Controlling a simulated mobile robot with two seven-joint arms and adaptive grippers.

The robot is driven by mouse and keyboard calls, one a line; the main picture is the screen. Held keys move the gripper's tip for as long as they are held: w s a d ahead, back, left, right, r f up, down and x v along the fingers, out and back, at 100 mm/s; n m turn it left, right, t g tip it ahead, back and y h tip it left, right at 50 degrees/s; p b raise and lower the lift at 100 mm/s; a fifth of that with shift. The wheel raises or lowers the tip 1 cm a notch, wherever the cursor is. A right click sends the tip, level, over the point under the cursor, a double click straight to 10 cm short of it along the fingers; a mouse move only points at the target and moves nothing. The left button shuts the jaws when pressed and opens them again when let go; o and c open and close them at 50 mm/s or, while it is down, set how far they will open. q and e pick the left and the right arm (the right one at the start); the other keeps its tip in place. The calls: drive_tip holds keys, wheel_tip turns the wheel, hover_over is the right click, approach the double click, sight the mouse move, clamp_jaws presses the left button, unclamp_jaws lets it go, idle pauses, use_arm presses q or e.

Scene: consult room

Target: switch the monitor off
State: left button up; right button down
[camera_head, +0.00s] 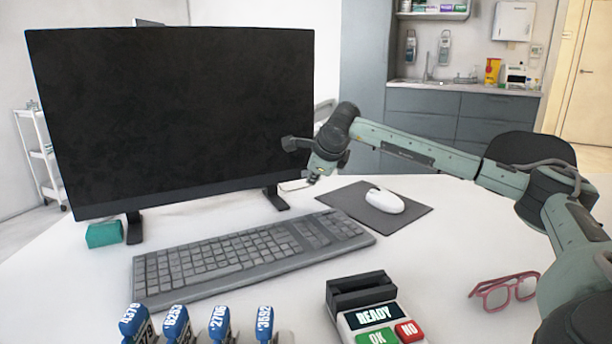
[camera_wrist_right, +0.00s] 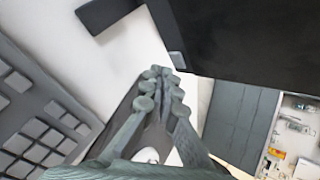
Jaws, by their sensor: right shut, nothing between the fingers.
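The monitor (camera_head: 180,110) stands at the left on two feet, and its screen is dark, with no picture or light visible. My right gripper (camera_head: 289,144) is shut and empty, in front of the monitor's lower right part. In the right wrist view, the monitor (camera_wrist_right: 240,35) fills the upper right as a dark panel. The closed fingertips of my right gripper (camera_wrist_right: 164,72) are close to its edge there, beside a small grey piece (camera_wrist_right: 177,61). I cannot tell whether they touch. My left gripper is not in view.
A keyboard (camera_head: 250,255) lies before the monitor, with a white mouse (camera_head: 384,201) on a dark pad (camera_head: 420,211) to its right. Nearer are a card reader (camera_head: 362,292), several blue-topped stamps (camera_head: 219,325) and pink glasses (camera_head: 503,291). A green box (camera_head: 104,234) sits by the left foot.

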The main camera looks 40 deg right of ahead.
drive_tip(key=shift+s+f+b, duration=0.15)
drive_tip(key=shift+s+b, duration=0.2)
drive_tip(key=shift+s, duration=0.05)
drive_tip(key=shift+s+a+b, duration=0.2)
drive_tip(key=shift+s+b, duration=0.2)
drive_tip(key=shift+s, duration=0.25)
drive_tip(key=shift+s+a+b, duration=0.15)
drive_tip(key=shift+s+b, duration=0.25)
drive_tip(key=shift+s, duration=0.2)
drive_tip(key=shift+s+a+b, duration=0.25)
drive_tip(key=shift+s+b, duration=0.05)
drive_tip(key=shift+s, duration=0.5)
